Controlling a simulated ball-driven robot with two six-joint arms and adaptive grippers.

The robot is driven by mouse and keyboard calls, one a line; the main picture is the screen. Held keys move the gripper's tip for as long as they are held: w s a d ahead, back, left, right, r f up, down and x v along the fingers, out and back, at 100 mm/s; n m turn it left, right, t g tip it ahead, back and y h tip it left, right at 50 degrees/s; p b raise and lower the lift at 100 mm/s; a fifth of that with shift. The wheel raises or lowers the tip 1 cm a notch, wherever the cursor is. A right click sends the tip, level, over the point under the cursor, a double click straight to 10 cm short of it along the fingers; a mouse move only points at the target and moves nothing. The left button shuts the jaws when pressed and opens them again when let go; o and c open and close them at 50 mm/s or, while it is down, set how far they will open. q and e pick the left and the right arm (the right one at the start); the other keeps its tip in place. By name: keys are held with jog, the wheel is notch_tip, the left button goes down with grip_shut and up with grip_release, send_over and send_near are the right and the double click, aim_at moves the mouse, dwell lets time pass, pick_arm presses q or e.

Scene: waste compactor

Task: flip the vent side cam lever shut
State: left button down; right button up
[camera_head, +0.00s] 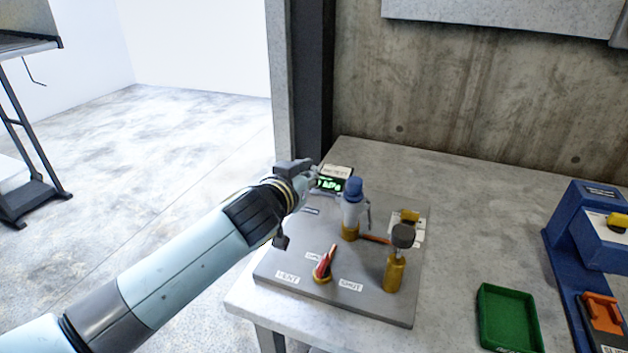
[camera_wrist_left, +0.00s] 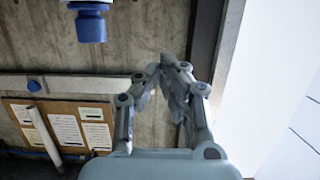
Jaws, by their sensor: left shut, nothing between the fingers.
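A white coupling with a blue cap (camera_head: 353,195) stands upright on a brass base on the grey plate (camera_head: 285,240). A thin grey lever (camera_head: 367,213) hangs along its right side; any lever on its left side cannot be made out. The blue cap also shows in the left wrist view (camera_wrist_left: 90,25). My left gripper (camera_head: 312,172) is shut and empty, left of the cap and apart from it, in front of the small green-lit display (camera_head: 331,183). Its closed fingers (camera_wrist_left: 168,75) show in the wrist view. My right gripper is not in view.
A red handle (camera_head: 325,262) stands between labels VENT (camera_head: 287,277) and SHUT (camera_head: 350,285). A brass post with a dark knob (camera_head: 396,270) is at the plate's right. A green tray (camera_head: 508,318) and a blue stand (camera_head: 580,230) are farther right. Bare bench lies between.

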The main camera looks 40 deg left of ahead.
aim_at(324, 195)
pick_arm(q)
jog(key=w+f+b, duration=0.1)
jog(key=w+f, duration=0.2)
jog(key=f, duration=0.2)
jog(key=shift+w+a, duration=0.3)
jog(key=shift+a, duration=0.15)
jog(key=shift+f+b, duration=0.1)
jog(key=shift+b, duration=0.35)
jog(key=shift+a+f+n, duration=0.1)
jog(key=shift+n, duration=0.3)
jog(key=shift+f+b, duration=0.1)
jog(key=shift+b, duration=0.3)
